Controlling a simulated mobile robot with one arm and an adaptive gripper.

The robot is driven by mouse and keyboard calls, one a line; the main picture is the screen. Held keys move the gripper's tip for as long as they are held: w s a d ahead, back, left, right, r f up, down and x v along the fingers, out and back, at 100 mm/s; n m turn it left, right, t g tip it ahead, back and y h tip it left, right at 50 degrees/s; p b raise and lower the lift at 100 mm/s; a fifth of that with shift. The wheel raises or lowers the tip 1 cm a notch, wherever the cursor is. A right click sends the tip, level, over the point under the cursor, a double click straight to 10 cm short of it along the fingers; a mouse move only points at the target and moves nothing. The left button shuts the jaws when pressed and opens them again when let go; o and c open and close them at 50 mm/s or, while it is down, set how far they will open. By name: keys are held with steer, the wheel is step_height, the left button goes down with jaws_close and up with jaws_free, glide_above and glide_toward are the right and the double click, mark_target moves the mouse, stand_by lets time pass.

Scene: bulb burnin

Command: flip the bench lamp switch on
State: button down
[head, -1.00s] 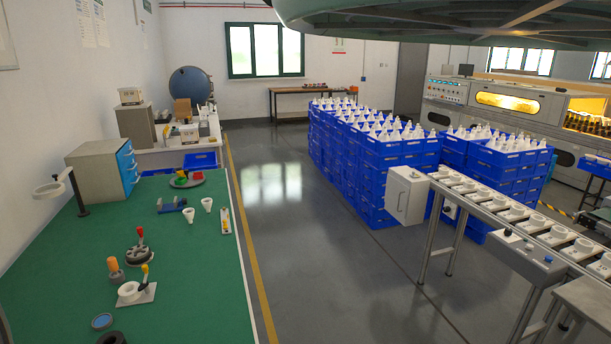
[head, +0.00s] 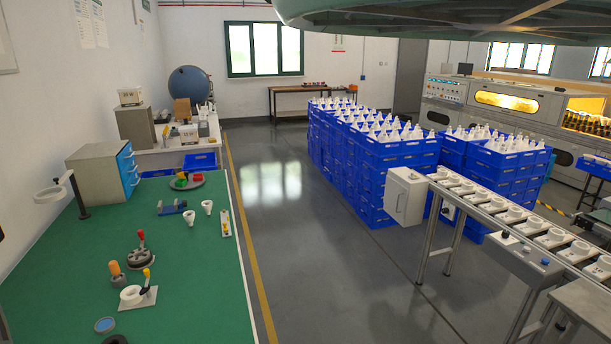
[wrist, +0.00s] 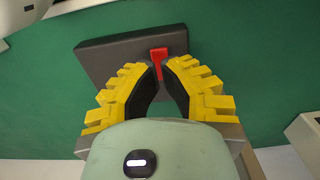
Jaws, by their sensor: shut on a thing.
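In the wrist view, a dark grey box with a red lever (wrist: 159,56), which looks like the lamp switch, lies on the green bench top. My gripper (wrist: 160,68) has yellow ribbed fingers with dark inner pads. The lower part of the lever is partly hidden between the tips. I cannot tell from this view which way the lever is set. My gripper and this switch cannot be made out in the head view.
The green bench (head: 205,285) carries a white ring on a dark stand (head: 80,198), a drawer cabinet (head: 98,173), a red-knobbed fixture (head: 141,250), an orange-handled piece (head: 116,272) and white cones (head: 207,207). A pale block (wrist: 303,135) is right of my gripper. Open floor lies right of the bench.

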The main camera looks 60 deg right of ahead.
steer(key=shift+r+p, duration=1.95)
steer(key=shift+r, duration=0.2)
steer(key=shift+f, duration=0.1)
